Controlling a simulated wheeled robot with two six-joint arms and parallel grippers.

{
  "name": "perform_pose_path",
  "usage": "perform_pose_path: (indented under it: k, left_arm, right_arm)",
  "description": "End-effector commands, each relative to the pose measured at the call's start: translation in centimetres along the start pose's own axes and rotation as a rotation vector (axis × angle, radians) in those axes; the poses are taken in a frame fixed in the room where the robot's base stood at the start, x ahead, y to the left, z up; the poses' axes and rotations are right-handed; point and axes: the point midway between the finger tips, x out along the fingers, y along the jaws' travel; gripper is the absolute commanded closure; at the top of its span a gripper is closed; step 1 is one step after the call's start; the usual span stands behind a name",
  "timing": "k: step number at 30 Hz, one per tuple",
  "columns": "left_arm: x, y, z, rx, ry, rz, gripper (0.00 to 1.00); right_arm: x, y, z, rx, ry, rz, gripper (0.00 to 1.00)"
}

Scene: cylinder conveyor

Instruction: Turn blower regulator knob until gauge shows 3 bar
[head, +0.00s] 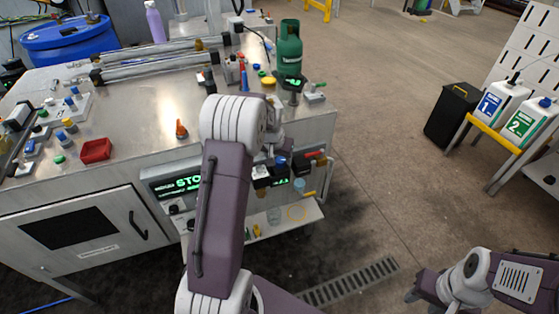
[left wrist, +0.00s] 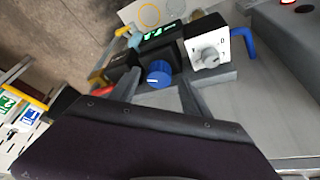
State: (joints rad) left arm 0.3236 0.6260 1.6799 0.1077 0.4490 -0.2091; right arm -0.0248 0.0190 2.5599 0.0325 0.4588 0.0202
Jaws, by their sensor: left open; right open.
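The blue regulator knob (left wrist: 158,75) is round and ridged, on a dark body in the left wrist view. It also shows small in the head view (head: 281,160). A gauge with green digits (left wrist: 160,33) sits just beyond it; the reading is too small and tilted to make out. My left gripper (left wrist: 160,86) is open, with its grey fingers on either side of the blue knob. I cannot tell whether they touch it. In the head view my left arm partly covers this area. My right gripper (head: 427,288) is open and empty at the lower right, above the floor.
A white plate with a grey dial (left wrist: 208,53) is close beside the blue knob, and a blue bent pipe (left wrist: 242,40) is past it. A panel display reads "STO" (head: 185,184), partly covered by my arm. The floor at right is mostly clear, before white canisters (head: 497,103).

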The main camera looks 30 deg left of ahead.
Motion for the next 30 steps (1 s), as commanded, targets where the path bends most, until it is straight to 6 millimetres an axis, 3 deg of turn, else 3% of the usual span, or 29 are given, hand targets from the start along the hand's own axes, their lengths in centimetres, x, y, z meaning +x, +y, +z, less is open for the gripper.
perform_pose_path:
  k: [4, 11, 17, 18, 30]
  left_arm:
    - [1.21, 0.03, -0.01, 0.001, 0.001, 0.000, 0.45]
    - [1.29, 0.03, -0.03, 0.001, 0.001, 0.000, 0.45]
    - [1.27, 0.03, -0.03, 0.001, 0.001, 0.000, 0.98]
    - [1.27, 0.03, -0.03, 0.001, 0.001, 0.000, 1.00]
    - [1.13, 0.18, -0.12, -0.079, 0.002, -0.034, 1.00]
  right_arm:
    - [0.10, 0.00, 0.02, 0.000, 0.000, 0.000, 0.59]
    - [0.10, 0.00, 0.01, 0.000, 0.000, 0.000, 0.59]
    - [0.10, 0.00, 0.01, 0.000, 0.000, 0.000, 0.59]
    - [0.10, 0.00, 0.01, 0.000, 0.000, 0.000, 0.59]
    - [-0.48, -0.01, -0.05, 0.000, 0.000, 0.000, 0.59]
